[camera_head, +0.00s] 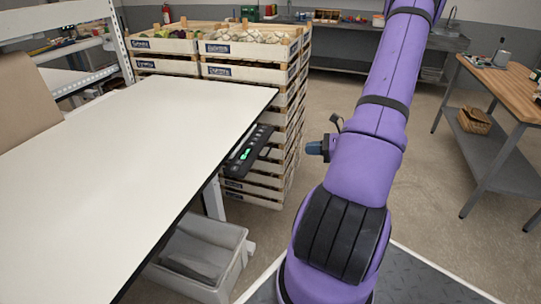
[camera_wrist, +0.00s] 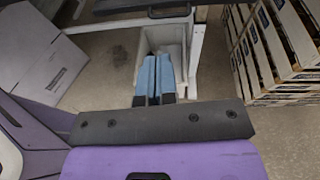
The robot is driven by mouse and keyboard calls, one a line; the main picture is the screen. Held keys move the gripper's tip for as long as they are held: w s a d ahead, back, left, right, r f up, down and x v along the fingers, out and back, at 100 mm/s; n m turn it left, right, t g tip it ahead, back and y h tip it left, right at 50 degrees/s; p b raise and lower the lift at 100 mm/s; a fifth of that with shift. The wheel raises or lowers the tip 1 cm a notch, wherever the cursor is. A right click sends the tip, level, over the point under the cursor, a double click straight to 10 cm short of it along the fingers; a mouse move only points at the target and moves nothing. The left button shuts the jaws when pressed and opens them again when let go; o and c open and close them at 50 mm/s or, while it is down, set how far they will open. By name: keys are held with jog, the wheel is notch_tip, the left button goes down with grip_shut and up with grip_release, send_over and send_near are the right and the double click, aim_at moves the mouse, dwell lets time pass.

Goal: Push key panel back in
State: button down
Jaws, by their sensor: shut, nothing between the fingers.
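The key panel (camera_head: 248,150) is a black strip with a small green lit display and keys. It sticks out from under the right edge of the white table (camera_head: 150,120) in the head view. In the wrist view my gripper (camera_wrist: 154,80) shows two blue fingers together, with nothing held. A dark bar with a handle (camera_wrist: 168,11) crosses the top of that view; I cannot tell whether it is the key panel.
A grey bin (camera_head: 200,255) stands under the table by its white leg (camera_head: 215,198). Stacked wooden crates (camera_head: 255,75) with produce stand behind the panel. A wooden-topped table (camera_head: 505,85) is at the right. The floor between is clear.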

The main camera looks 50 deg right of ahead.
jog(key=f+m, duration=0.1)
jog(key=f, duration=0.1)
send_near(254, 147)
notch_tip(254, 147, down, 3)
jog(key=a, duration=0.1)
jog(key=shift+w+a+r+t+h, duration=0.15)
jog(key=shift+w+a+t+h, duration=0.05)
jog(key=shift+w+t+h, duration=0.2)
jog(key=x, duration=0.2)
jog(key=r+x, duration=0.1)
jog(key=x, duration=0.5)
jog(key=shift+w+a+r, duration=0.1)
jog(key=shift+w+r, duration=0.25)
jog(key=shift+w, duration=0.05)
jog(key=shift+w+a+r, duration=0.1)
jog(key=shift+w, duration=0.15)
